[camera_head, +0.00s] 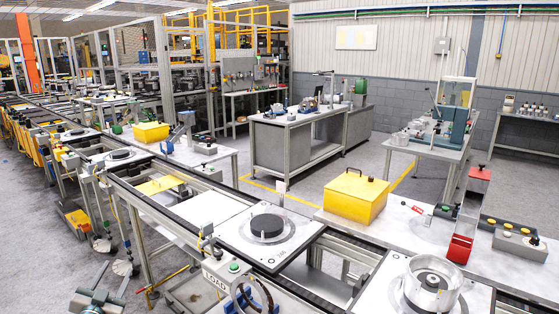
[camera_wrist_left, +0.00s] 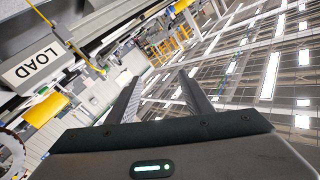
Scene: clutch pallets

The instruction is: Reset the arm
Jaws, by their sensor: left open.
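My left gripper (camera_head: 117,272) is at the bottom left of the head view, low over the floor beside the conveyor line. Its two fingers point up and stand apart. In the left wrist view the fingers (camera_wrist_left: 158,76) are also apart, with nothing between them. The wrist view is tilted and shows the LOAD sign (camera_wrist_left: 37,62) at the left and the ceiling at the right. My right gripper is not in view.
A conveyor (camera_head: 165,222) runs diagonally, carrying a white pallet (camera_head: 238,238) with a dark disc (camera_head: 267,225). A silver clutch housing (camera_head: 432,285) sits at the lower right. A yellow box (camera_head: 355,198) and a red bin (camera_head: 467,222) stand on the side table. Floor is open at left.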

